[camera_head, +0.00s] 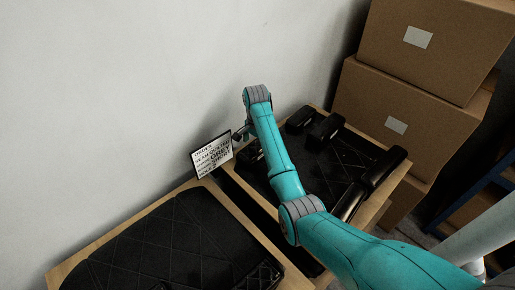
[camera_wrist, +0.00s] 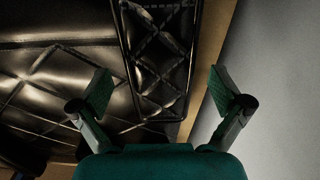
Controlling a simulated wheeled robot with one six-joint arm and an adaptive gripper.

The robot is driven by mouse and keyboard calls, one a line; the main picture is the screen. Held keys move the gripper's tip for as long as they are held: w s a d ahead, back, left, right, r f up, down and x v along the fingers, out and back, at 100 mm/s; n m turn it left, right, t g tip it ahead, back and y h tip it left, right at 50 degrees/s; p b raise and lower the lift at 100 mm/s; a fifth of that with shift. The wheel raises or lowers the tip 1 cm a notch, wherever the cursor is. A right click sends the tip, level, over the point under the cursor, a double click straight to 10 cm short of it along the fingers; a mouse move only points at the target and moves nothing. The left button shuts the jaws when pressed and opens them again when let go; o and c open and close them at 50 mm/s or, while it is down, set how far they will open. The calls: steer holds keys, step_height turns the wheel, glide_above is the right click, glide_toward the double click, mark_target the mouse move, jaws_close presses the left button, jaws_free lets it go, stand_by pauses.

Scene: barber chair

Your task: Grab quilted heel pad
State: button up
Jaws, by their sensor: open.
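A narrow black quilted pad, which looks like the quilted heel pad (camera_wrist: 157,62), lies between my fingers in the wrist view, with diamond stitching and a raised edge. In the head view a small dark quilted piece (camera_head: 249,154) shows just left of my arm, partly hidden by it. My gripper (camera_wrist: 160,88) is open, one finger on each side of the pad, and holds nothing. I cannot tell how high the fingers are above it. In the head view my gripper (camera_head: 240,133) is small and dark, near the wall.
A large black quilted cushion (camera_head: 175,245) lies on the left wooden board. Another quilted panel (camera_head: 335,165) lies on the right board with black blocks (camera_head: 325,131) and a padded roll (camera_head: 385,165). An order sign (camera_head: 212,156) stands near the wall (camera_head: 130,80). Cardboard boxes (camera_head: 405,115) are stacked behind right.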

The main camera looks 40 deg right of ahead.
steer(key=shift+f, duration=0.95)
steer(key=c, duration=1.4)
steer(key=shift+r, duration=0.15)
